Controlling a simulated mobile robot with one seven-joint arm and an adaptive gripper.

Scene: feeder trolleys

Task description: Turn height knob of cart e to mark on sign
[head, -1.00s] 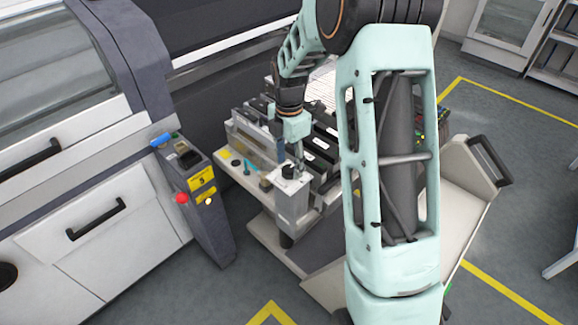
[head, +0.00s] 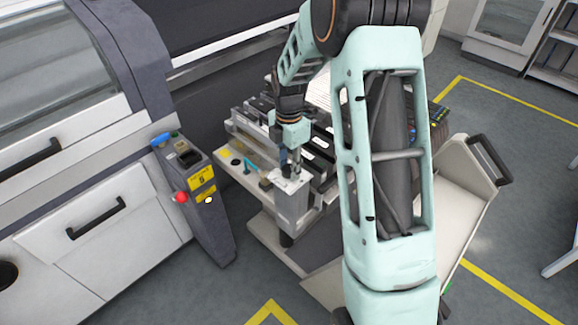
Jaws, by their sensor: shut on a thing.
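The cart (head: 250,178) stands in the middle against the machine, loaded with feeders. At its near corner a grey post (head: 293,208) carries a pale top plate (head: 281,184) with markings too small to read. My gripper (head: 293,168) points down onto this plate and is shut on the height knob, which the fingers mostly hide. I cannot make out the knob's pointer or the mark on a sign.
A control pedestal (head: 208,225) with a red button (head: 181,197) and yellow labels (head: 202,178) stands left of the cart. The machine fills the left. A cart handle (head: 490,160) sticks out at right. Grey floor with yellow lines is clear in front.

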